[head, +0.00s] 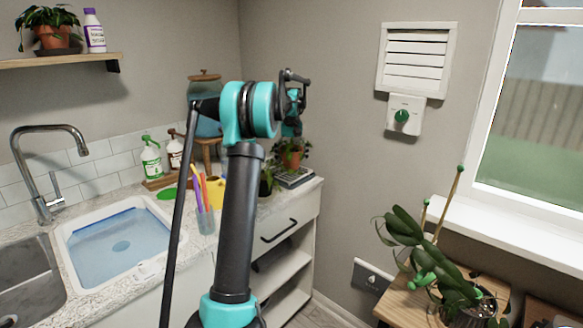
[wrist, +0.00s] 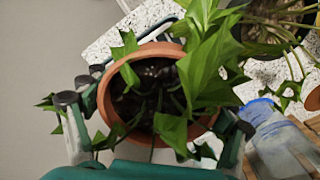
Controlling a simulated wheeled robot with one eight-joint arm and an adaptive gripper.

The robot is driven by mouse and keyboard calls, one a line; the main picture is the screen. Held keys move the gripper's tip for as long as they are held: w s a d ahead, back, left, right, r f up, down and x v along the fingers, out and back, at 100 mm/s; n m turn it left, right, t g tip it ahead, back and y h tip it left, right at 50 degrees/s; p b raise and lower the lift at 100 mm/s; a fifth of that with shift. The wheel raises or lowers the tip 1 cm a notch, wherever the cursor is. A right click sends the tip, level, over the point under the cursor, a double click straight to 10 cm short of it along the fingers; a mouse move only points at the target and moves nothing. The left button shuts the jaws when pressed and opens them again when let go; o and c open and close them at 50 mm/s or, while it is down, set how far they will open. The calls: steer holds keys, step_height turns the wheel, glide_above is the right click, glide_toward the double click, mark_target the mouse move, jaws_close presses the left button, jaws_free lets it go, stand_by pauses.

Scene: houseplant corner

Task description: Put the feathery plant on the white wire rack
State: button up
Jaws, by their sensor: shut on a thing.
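My gripper (wrist: 155,114) is shut on a terracotta pot (wrist: 173,50) in the wrist view, with one finger on each side of it. The pot holds a green plant (wrist: 205,75) with broad, pointed leaves. I cannot tell whether this is the feathery plant. In the head view the pot (head: 291,158) shows beyond my arm, above the right end of the counter. My gripper is mostly hidden there by leaves and my arm. I cannot make out a white wire rack for certain in either view.
Another plant (head: 267,181) stands close by on the counter. A cup of colored sticks (head: 205,220) and a sink with a water-filled basin (head: 118,245) are to the left. A leafy plant (head: 420,250) stands on a wooden table at right. The wrist view shows a clear blue-topped container (wrist: 275,140).

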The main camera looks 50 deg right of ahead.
mark_target(292, 166)
steer(key=shift+f, duration=1.8)
steer(key=shift+f, duration=0.15)
steer(key=o, duration=1.7)
step_height(292, 166, up, 12)
steer(key=shift+r, duration=0.2)
